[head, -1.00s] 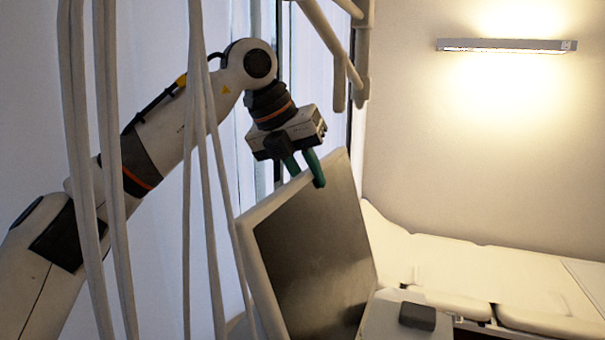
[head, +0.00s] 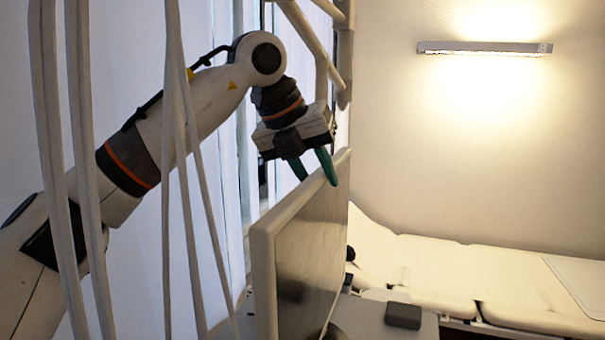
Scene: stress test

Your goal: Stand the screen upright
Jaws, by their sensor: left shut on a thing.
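The screen (head: 308,265) is a flat panel with a white frame and a dark, glossy face. It stands close to upright in the lower middle of the head view, seen at a steep angle, with its face to the right. My left gripper (head: 314,170) has green fingers, one on each side of the screen's top edge, and is shut on it from above. The screen's lower end is cut off by the picture's bottom edge. My right gripper is not in view.
Several pale hanging cables (head: 180,180) cross in front of my left arm. White pipes (head: 322,50) stand just behind the gripper. A dark grey block (head: 403,315) sits on a pale surface right of the screen. A cream bed (head: 450,270) lies behind, under a wall lamp (head: 485,48).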

